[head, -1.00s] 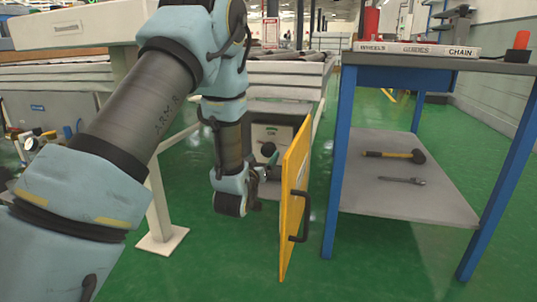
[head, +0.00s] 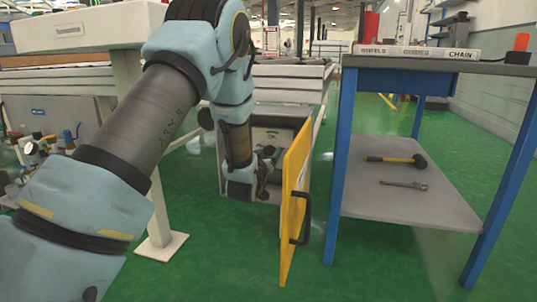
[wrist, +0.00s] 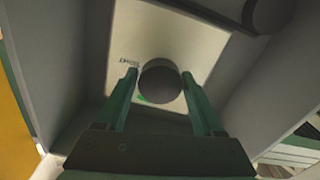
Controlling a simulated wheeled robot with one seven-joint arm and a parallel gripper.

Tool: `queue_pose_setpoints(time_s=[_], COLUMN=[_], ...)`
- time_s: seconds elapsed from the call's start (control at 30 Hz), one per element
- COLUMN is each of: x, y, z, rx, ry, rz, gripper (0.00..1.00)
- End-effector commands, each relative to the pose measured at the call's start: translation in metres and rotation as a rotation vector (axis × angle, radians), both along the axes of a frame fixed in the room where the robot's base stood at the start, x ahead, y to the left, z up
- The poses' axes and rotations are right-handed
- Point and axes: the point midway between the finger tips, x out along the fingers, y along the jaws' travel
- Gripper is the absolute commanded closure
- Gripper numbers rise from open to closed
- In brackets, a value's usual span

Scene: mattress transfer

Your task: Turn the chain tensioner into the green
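The chain tensioner shows in the wrist view as a dark round knob (wrist: 160,84) on a pale panel (wrist: 195,40). Small lettering lies to its left and a green patch shows at its lower left edge. My gripper (wrist: 160,74) is open, with one green finger on each side of the knob. I cannot tell whether the fingers touch it. In the head view my gripper (head: 268,156) points into a grey box (head: 262,120) under the conveyor. The knob is hidden there.
The box's yellow door (head: 292,205) stands open just right of my gripper, with a black handle (head: 304,218). A blue-legged table (head: 410,66) stands to the right; its lower shelf (head: 405,205) holds a hammer (head: 395,160) and a wrench (head: 403,185). A second dark round part (wrist: 268,14) shows upper right.

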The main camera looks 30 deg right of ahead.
Motion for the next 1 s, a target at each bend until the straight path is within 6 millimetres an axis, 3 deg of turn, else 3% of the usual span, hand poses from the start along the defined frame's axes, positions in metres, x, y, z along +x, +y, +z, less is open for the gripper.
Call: queue_pose_setpoints(time_s=[0.07,0.57,1.0], x=[-0.0001,-0.0001,-0.0004], y=[0.0001,0.0002,-0.0001], z=[0.0,0.0,0.0004], rx=[0.0,0.0,0.078], ry=[0.0,0.0,-0.073], rz=[0.0,0.0,0.0], gripper=[0.41,0.96,0.96])
